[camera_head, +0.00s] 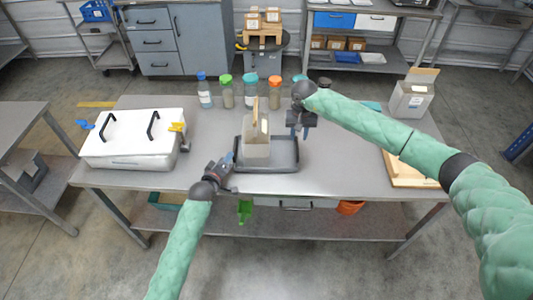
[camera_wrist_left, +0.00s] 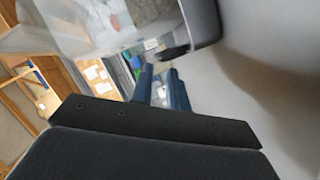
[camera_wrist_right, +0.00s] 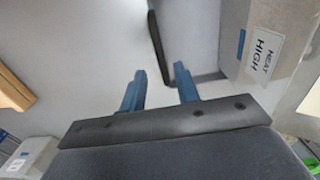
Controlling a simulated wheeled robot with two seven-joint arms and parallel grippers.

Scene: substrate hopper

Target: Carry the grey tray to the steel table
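The grey tray (camera_head: 283,167) lies on a grey metal table (camera_head: 330,180), with a translucent container (camera_head: 256,151) standing in it. My left gripper (camera_head: 232,160) is at the tray's left edge. In the left wrist view its blue fingers (camera_wrist_left: 162,72) are a little apart, close to the dark tray wall (camera_wrist_left: 203,22). My right gripper (camera_head: 300,130) is over the tray's right back corner. In the right wrist view its fingers (camera_wrist_right: 159,72) are apart, with the dark tray rim (camera_wrist_right: 155,45) just beyond them. Contact with the rim is unclear in both.
A white lidded box (camera_head: 130,150) with black handles stands at the table's left. Several coloured-lid jars (camera_head: 227,95) line the back edge. A wooden board (camera_head: 405,172) and a carton (camera_head: 410,100) are at the right. Another metal table (camera_head: 20,125) stands left. The table front is clear.

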